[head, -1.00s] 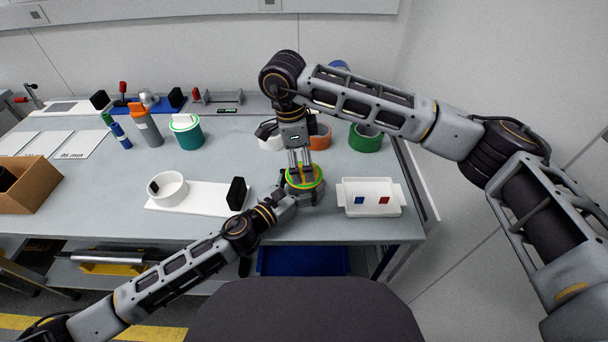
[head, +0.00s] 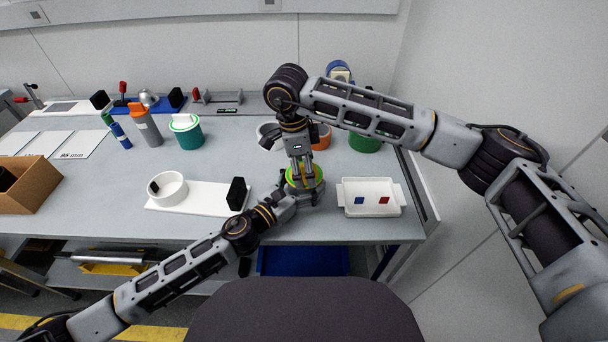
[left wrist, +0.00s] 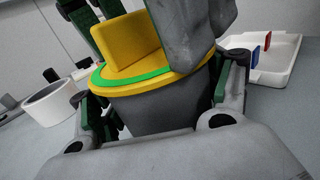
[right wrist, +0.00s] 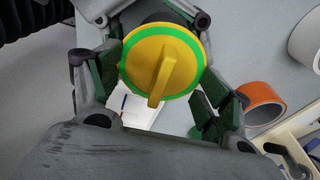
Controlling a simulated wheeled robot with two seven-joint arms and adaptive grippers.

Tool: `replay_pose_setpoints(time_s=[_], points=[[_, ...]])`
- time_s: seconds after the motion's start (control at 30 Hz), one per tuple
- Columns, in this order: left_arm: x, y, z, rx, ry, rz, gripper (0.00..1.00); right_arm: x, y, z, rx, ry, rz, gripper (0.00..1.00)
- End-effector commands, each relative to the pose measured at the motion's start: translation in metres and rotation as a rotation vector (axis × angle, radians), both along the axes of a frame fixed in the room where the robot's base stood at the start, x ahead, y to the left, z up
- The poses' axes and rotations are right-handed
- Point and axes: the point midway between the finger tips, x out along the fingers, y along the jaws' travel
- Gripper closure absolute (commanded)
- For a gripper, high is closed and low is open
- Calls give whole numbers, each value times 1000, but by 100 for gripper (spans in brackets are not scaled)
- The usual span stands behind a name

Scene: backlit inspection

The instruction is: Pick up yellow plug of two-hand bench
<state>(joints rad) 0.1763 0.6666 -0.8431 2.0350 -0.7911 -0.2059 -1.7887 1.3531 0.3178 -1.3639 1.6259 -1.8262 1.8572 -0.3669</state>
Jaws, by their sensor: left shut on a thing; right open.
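The yellow plug (head: 293,184) is a round disc with a green ring and an upright fin. It sits on a dark grey round body at the bench's front. In the left wrist view the plug (left wrist: 130,42) covers the top of the grey body (left wrist: 160,112). My left gripper (head: 290,204) is shut on the grey body, one finger on each side. My right gripper (head: 303,172) points down from above, open, its fingers near the fin. In the right wrist view the plug (right wrist: 163,60) lies between the spread fingers; contact with the fin cannot be told.
A white tray (head: 371,208) with blue and red pieces stands close on the right. A white board (head: 200,201) with a white ring and black block lies on the left. An orange roll (head: 321,140) and a green roll (head: 364,144) stand behind.

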Motion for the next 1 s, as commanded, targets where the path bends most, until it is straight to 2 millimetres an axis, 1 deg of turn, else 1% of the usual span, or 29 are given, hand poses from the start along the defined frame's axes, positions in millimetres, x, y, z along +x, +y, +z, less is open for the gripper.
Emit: replay_pose_setpoints(time_s=[0.03,0.4,0.6,1.0], points=[[0,1,-4,3,5,2,51,0,0,0,0,0,0,35],[-1,0,-3,3,4,0,51,0,-1,-3,-4,1,-3,81],[-1,0,-2,2,2,-2,51,0,-2,-6,-5,4,-5,100],[-2,-1,-1,1,-1,-5,51,1,-3,-6,-5,4,-7,100]])
